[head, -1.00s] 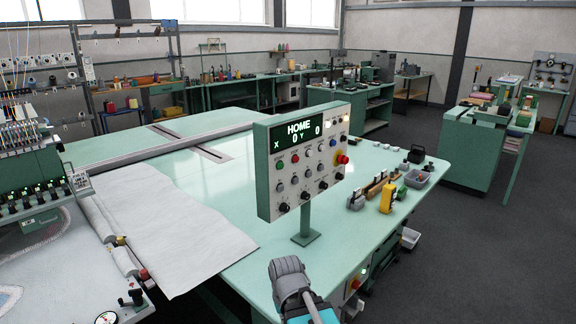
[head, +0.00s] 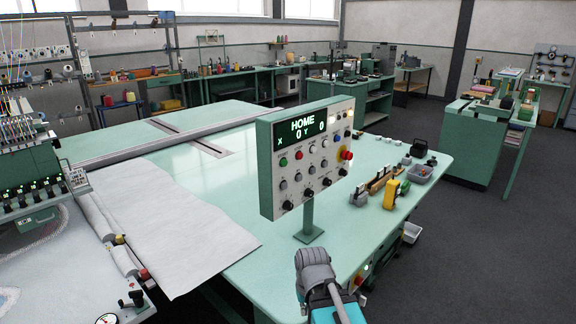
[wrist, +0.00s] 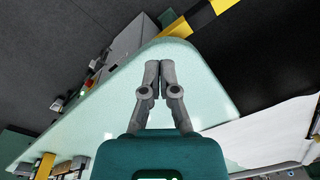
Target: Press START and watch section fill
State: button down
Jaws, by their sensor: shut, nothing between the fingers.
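The green-grey control panel (head: 265,170) stands on a post on the teal table, in the middle of the head view. Its display (head: 308,131) reads HOME, X 0, Y 0. A green button (head: 283,162) sits below the display at the left of the top row; its label is too small to read. A large red button (head: 347,155) is at the panel's right. My gripper (wrist: 158,70) is shut and empty in the wrist view, over the table's corner, with no panel button visible there. Part of my arm shows below the panel in the head view, apart from its face.
White fabric (head: 170,225) lies across the table's left side, next to the tufting machine (head: 35,170). A yellow tool (head: 391,194) and small items stand at the table's right. The grey floor (head: 470,260) to the right is open. A black-yellow stripe (wrist: 200,18) shows in the wrist view.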

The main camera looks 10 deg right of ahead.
aim_at(285, 163)
jog(key=w+d+r+m+t+y+p, duration=0.25)
jog(key=w+r+t+y+p, duration=0.35)
jog(key=r, duration=0.5)
jog(key=w+d+r+m+t+y+p, duration=0.1)
jog(key=w+r+m+t+y+p, duration=0.25)
jog(key=w+r, duration=0.6)
jog(key=w+d+r+m+t+p, duration=0.2)
jog(key=d+r, duration=0.4)
jog(key=r, duration=0.4)
jog(key=shift+d+r+m+t+y+p, duration=0.35)
jog(key=shift+m+t+p, duration=0.25)
jog(key=shift+m+t, duration=0.65)
jog(key=shift+w+a, duration=0.15)
jog(key=x, duration=1.3)
jog(key=shift+w+a+f, duration=0.1)
jog(key=shift+w, duration=0.1)
jog(key=shift+w+a, duration=0.1)
